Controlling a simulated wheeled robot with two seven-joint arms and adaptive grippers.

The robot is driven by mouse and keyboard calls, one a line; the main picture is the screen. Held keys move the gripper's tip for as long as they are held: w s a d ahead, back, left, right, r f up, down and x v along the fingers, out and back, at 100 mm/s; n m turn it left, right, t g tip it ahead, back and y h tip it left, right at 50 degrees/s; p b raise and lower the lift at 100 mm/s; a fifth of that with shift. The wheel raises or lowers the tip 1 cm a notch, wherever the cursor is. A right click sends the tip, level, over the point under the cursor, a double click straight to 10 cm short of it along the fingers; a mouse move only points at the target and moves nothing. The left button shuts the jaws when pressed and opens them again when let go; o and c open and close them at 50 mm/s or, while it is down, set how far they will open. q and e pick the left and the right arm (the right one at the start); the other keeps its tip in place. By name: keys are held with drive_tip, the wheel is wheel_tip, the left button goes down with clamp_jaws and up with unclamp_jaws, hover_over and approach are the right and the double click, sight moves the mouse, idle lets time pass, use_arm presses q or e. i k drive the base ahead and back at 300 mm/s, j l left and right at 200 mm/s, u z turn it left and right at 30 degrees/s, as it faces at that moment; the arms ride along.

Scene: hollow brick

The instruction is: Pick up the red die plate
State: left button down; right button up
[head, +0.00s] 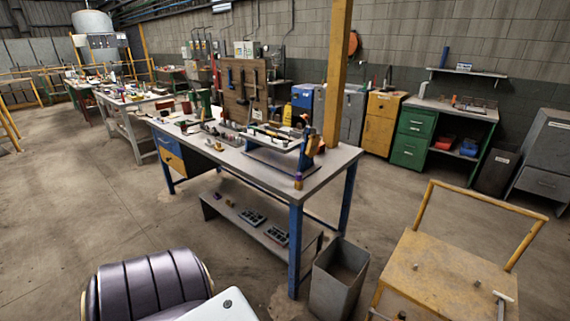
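I cannot pick out a red die plate for certain. The workbench (335,165) in the middle has a grey top crowded with small tools and parts, too small to name one by one. Two dark plate-like pieces with lighter spots lie on its lower shelf (222,208): one dark piece (252,217) near the middle and another dark piece (277,235) closer to the right end. Their colour does not read as red. A small red object (445,140) sits under the green desk at the right. Neither of my grippers is in view.
A grey open bin (338,280) stands by the bench's near right leg. A yellow cart (440,275) stands at the lower right. A dark ribbed padded object (150,285) is at the bottom left. Open floor (100,200) lies left of the bench. A yellow post (338,75) rises behind it.

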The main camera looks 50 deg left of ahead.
sight(279, 234)
drive_tip(key=u, duration=1.8)
drive_tip(key=i+j+z, duration=0.65)
drive_tip(key=j, duration=0.25)
drive_tip(key=i+j+z, duration=0.4)
drive_tip(key=j, duration=0.35)
drive_tip(key=i+j+z, duration=0.2)
drive_tip(key=j, duration=0.2)
drive_tip(key=k, duration=0.1)
